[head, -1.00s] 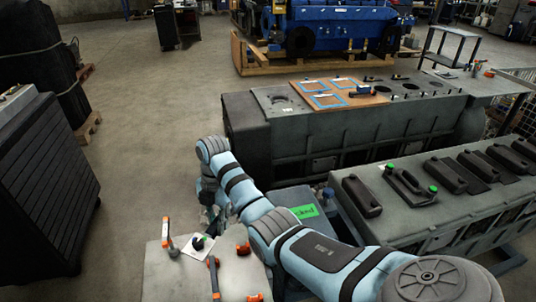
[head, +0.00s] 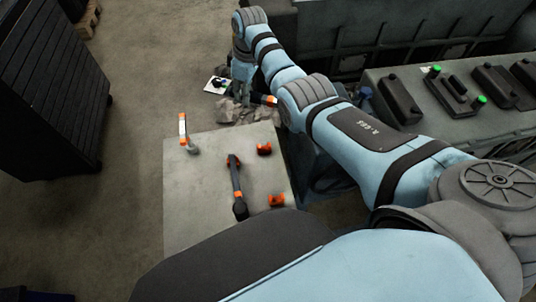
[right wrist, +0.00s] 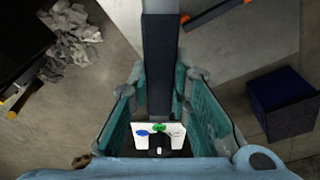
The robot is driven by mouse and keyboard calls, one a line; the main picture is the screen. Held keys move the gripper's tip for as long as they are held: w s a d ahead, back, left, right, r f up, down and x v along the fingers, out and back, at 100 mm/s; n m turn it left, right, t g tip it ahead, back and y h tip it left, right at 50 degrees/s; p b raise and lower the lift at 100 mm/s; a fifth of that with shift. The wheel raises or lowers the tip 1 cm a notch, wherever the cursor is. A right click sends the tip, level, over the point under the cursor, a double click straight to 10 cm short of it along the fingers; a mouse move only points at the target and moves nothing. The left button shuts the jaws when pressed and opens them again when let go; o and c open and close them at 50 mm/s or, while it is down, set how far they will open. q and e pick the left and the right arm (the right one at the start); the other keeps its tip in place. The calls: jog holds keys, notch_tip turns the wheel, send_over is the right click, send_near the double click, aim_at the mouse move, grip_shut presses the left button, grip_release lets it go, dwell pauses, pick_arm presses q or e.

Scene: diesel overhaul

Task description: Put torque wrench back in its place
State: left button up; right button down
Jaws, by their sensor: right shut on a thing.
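My right gripper (head: 238,98) is at the far edge of the grey work table (head: 205,215), high in the head view. In the right wrist view its teal fingers (right wrist: 160,112) are shut on a long dark bar (right wrist: 160,60), which runs up out of the picture. I cannot tell for sure whether this bar is the torque wrench. A white card with blue and green spots (right wrist: 146,128) shows low between the fingers. A black tool with orange bands (head: 237,185) lies on the table, apart from the gripper. My left gripper is not in view.
Two orange holders (head: 264,149) (head: 277,199) stand along the table's right side. Crumpled grey paper (right wrist: 70,40) lies on the floor. A grey engine part with black covers (head: 400,100) is at right.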

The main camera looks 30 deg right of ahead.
jog(key=s+f+m+b, duration=0.2)
jog(key=s+f+m, duration=0.1)
jog(key=f, duration=0.5)
jog(key=s+d+f+m+h+b, duration=0.1)
jog(key=s+f+m, duration=0.3)
jog(key=f, duration=0.4)
jog(key=s+d+f+m+b, duration=0.1)
jog(key=s+f+m+b, duration=0.2)
jog(key=f, duration=0.4)
jog(key=shift+s+d+f+m+t+h, duration=0.1)
jog(key=shift+s+f+m+t+h, duration=0.25)
jog(key=shift+s+m, duration=0.4)
jog(key=shift+f+b, duration=0.4)
jog(key=shift+f, duration=0.05)
jog(key=shift+w+f, duration=0.1)
jog(key=shift+f, duration=0.2)
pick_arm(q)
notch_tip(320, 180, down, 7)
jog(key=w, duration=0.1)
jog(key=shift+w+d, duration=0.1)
pick_arm(e)
jog(key=shift+r, duration=0.15)
jog(key=shift+p, duration=0.35)
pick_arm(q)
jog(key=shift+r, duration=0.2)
